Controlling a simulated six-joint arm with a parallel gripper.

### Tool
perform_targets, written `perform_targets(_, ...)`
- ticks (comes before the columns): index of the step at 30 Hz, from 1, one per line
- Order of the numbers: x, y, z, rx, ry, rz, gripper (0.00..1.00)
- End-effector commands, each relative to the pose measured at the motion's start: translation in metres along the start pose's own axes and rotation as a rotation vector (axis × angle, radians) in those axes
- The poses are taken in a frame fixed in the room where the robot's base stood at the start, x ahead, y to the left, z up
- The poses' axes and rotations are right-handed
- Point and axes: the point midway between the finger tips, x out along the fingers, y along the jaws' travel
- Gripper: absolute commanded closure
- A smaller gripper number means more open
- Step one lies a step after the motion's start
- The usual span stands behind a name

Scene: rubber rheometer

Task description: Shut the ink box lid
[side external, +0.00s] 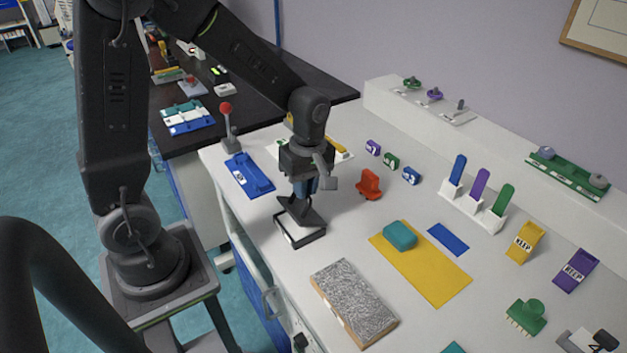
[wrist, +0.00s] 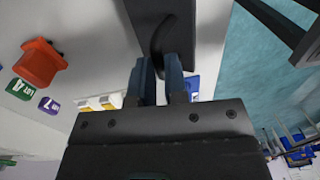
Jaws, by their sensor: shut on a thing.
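The ink box (side external: 301,236) is a low black-rimmed box with a pale inside, on the white bench left of centre in the side external view. Its dark lid (side external: 301,211) is tilted above the box, which stays partly uncovered. My gripper (side external: 303,190) points down over the box, and its blue fingers are shut on the lid's handle. In the wrist view the fingers of my gripper (wrist: 162,68) close around a curved dark handle on the dark lid (wrist: 150,14). The box's inside is hidden in the wrist view.
A red-orange block (side external: 369,185) stands just right of the box. A blue tray (side external: 248,175) lies to the left. A grey speckled slab (side external: 352,300) and a yellow mat (side external: 437,277) with a teal block (side external: 400,235) lie to the front right.

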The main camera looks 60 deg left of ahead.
Motion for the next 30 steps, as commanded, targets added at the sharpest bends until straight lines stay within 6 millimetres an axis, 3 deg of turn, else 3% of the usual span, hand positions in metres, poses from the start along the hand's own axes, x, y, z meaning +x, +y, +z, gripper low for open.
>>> perform_targets(7,0.009,-0.02,0.0,0.004,0.001,-0.005,0.99)
perform_targets(19,0.009,-0.019,0.0,0.002,0.0,-0.006,0.62)
perform_targets(26,0.008,-0.019,0.0,0.002,0.0,-0.005,0.62)
perform_targets(30,-0.002,-0.018,0.0,0.002,0.001,-0.002,0.62)
